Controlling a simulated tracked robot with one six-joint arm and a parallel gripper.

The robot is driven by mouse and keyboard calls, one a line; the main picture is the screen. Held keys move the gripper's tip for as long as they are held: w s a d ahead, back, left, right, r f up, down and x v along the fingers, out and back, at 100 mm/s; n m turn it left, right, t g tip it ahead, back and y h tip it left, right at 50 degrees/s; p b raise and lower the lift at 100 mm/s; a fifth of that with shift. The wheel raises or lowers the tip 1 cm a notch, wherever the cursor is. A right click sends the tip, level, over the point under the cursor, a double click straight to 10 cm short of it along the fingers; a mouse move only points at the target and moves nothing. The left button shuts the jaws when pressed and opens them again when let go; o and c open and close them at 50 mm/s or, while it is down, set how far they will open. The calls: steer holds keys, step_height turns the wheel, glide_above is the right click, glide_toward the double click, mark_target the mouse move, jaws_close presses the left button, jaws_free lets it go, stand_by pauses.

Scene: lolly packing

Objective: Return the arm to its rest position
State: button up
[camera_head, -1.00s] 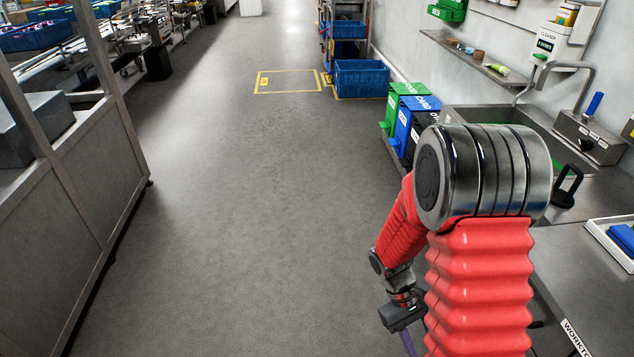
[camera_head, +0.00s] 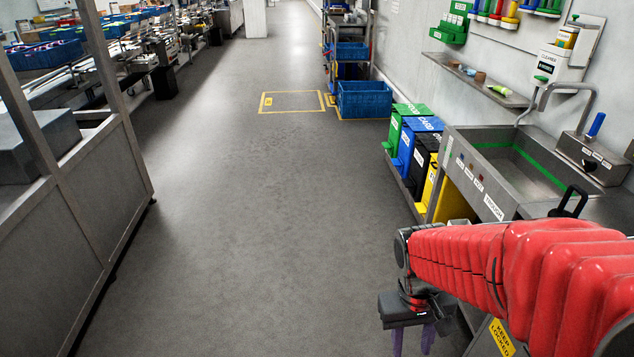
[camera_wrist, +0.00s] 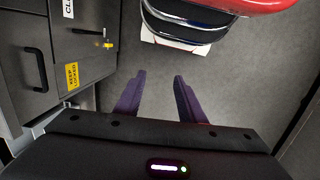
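My arm, in a red ribbed sleeve, reaches in from the right edge of the head view and lies low, nearly level. My gripper (camera_head: 413,340) hangs at its end at the bottom, pointing down, with purple fingers partly cut off by the frame edge. In the wrist view my gripper (camera_wrist: 160,95) shows two purple fingers spread apart with bare grey floor between them. It holds nothing.
A sink (camera_head: 515,165) and steel counter stand on the right, with a cabinet (camera_wrist: 70,50) beside my gripper. Several bins (camera_head: 418,150) stand before the sink. A blue crate (camera_head: 364,100) is farther back. A steel frame (camera_head: 70,190) lines the left. The middle floor (camera_head: 240,220) is clear.

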steer(key=s+a+r+t, duration=0.1)
steer(key=r+t, duration=0.1)
steer(key=r, duration=0.3)
steer(key=s+a+r+t, duration=0.1)
steer(key=r+t, duration=0.1)
steer(key=r, duration=0.3)
steer(key=s+a+r+t+y, duration=0.1)
steer(key=r+t, duration=0.1)
steer(key=r, duration=0.3)
steer(key=shift+s+r+m+t, duration=0.25)
steer(key=shift+r+m+t, duration=0.05)
steer(key=shift+r+m, duration=0.1)
stand_by(0.6)
